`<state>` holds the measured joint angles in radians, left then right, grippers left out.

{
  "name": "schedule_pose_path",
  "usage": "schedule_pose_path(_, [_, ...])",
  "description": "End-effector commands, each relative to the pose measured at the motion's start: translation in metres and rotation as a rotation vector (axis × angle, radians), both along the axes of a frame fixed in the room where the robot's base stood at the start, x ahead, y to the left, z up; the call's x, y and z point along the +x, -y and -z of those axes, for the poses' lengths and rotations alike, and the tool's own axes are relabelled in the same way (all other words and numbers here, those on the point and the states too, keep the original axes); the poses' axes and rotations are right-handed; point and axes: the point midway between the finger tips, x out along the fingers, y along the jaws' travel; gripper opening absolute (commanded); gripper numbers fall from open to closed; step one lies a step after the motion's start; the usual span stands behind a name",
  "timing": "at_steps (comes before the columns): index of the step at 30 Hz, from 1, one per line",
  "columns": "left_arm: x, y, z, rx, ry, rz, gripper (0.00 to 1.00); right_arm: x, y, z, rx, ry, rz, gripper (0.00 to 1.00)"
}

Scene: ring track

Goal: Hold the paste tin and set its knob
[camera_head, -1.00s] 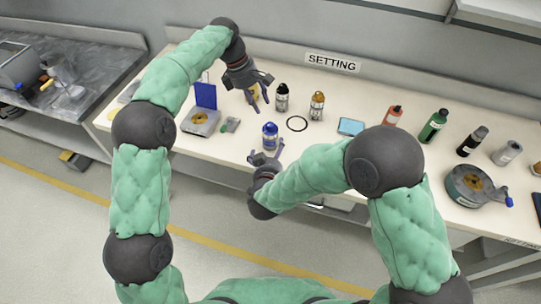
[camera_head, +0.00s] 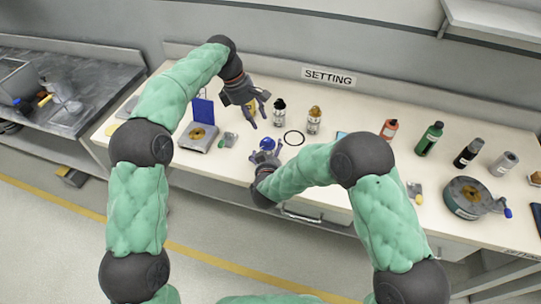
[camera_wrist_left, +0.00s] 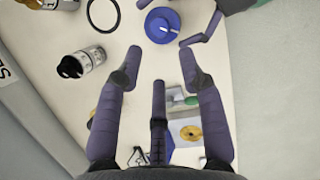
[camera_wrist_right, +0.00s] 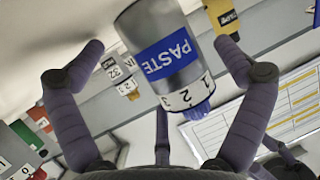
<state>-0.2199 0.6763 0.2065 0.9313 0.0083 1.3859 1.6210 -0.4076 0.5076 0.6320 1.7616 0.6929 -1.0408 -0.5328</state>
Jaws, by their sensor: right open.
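The paste tin (camera_head: 267,146) stands on the bench, partly hidden by my right gripper in the head view. The right wrist view shows its grey body and blue PASTE label (camera_wrist_right: 168,52), with a blue knob (camera_wrist_right: 197,110) beside a numbered band showing 1 and 2. The left wrist view shows the round blue knob (camera_wrist_left: 162,25) from above. My right gripper (camera_head: 266,151) is open, with a finger on each side of the tin and gaps visible. My left gripper (camera_head: 257,110) is open and empty, above and behind the tin; the left wrist view shows its spread fingertips (camera_wrist_left: 161,52).
A grey device with a blue panel (camera_head: 203,112) stands left.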

Motion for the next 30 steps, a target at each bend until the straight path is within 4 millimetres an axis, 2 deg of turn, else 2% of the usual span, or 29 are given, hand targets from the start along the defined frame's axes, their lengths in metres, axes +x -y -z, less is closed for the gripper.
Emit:
schedule_pose_path(2, [0.000, 0.000, 0.000, 0.000, 0.000, 0.000, 0.39, 0.000, 0.000, 0.000, 0.000, 0.000, 0.000, 1.00])
schedule_pose_path(6, [0.000, 0.000, 0.000, 0.000, 0.000, 0.000, 0.39, 0.000, 0.000, 0.000, 0.000, 0.000, 0.000, 0.60])
schedule_pose_path(9, [0.000, 0.000, 0.000, 0.000, 0.000, 0.000, 0.39, 0.000, 0.000, 0.000, 0.000, -0.001, 0.000, 0.38])
schedule_pose_path(11, [0.000, 0.000, 0.000, 0.000, 0.000, 0.000, 0.39, -0.001, 0.000, 0.000, 0.000, -0.001, 0.000, 0.37])
schedule_pose_path(12, [0.000, 0.000, 0.000, 0.000, 0.000, 0.001, 0.51, -0.001, 0.000, 0.000, 0.000, -0.001, 0.000, 0.37])
schedule_pose_path(13, [0.000, 0.000, 0.000, 0.000, 0.001, 0.003, 0.53, -0.001, 0.000, 0.000, 0.000, -0.001, 0.000, 0.37])
schedule_pose_path(19, [0.000, 0.003, -0.001, 0.011, 0.038, 0.117, 0.53, -0.001, 0.000, 0.001, -0.001, -0.002, 0.000, 0.37])
schedule_pose_path(30, [0.001, 0.013, -0.010, 0.060, 0.211, 0.715, 0.53, -0.001, 0.000, 0.002, -0.001, -0.004, 0.000, 0.37])
